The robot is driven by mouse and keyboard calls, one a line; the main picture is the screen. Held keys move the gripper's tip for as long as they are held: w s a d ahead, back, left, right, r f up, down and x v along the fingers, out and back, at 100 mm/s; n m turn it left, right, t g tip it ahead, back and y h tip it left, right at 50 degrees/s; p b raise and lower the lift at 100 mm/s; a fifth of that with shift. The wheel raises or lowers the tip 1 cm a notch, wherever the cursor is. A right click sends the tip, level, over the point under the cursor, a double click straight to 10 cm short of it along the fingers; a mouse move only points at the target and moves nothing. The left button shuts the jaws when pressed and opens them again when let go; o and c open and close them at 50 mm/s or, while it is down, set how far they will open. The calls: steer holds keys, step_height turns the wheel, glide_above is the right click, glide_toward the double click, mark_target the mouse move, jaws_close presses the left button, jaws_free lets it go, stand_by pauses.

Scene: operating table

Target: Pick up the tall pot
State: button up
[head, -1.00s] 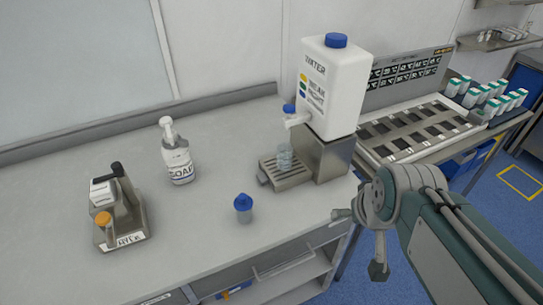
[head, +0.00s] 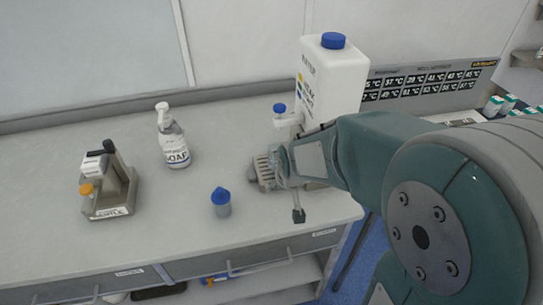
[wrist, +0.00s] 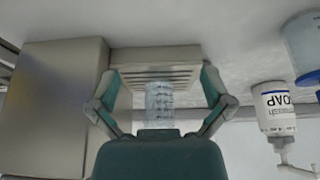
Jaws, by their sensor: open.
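My gripper (head: 284,168) is open at the water dispenser's drip tray (head: 262,172). In the wrist view its two fingers (wrist: 158,82) spread on either side of a small clear ribbed cup (wrist: 159,97), with no clear contact. The cup is in front of the slatted tray (wrist: 155,58) in that view, and my gripper hides it in the head view. A small clear pot with a blue pointed lid (head: 221,203) stands upright on the counter, left of my gripper. Which of these is the tall pot, I cannot tell.
A white water tank with a blue cap (head: 332,82) stands behind my arm. A soap bottle (head: 173,140) is left on the counter; it also shows in the wrist view (wrist: 275,108). A metal holder (head: 108,183) stands further left. The counter's front left is clear.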

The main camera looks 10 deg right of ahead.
mark_target(275, 159)
steer(key=w, duration=0.4)
steer(key=shift+w, duration=0.3)
steer(key=shift+w+d, duration=0.45)
steer(key=shift+w, duration=0.05)
steer(key=w, duration=0.5)
steer(key=shift+a+f, duration=0.2)
steer(key=shift+w+a+f, duration=0.15)
steer(key=shift+f, duration=0.25)
steer(key=shift+d, duration=0.25)
steer(key=c, duration=1.3)
steer(key=shift+a, duration=0.1)
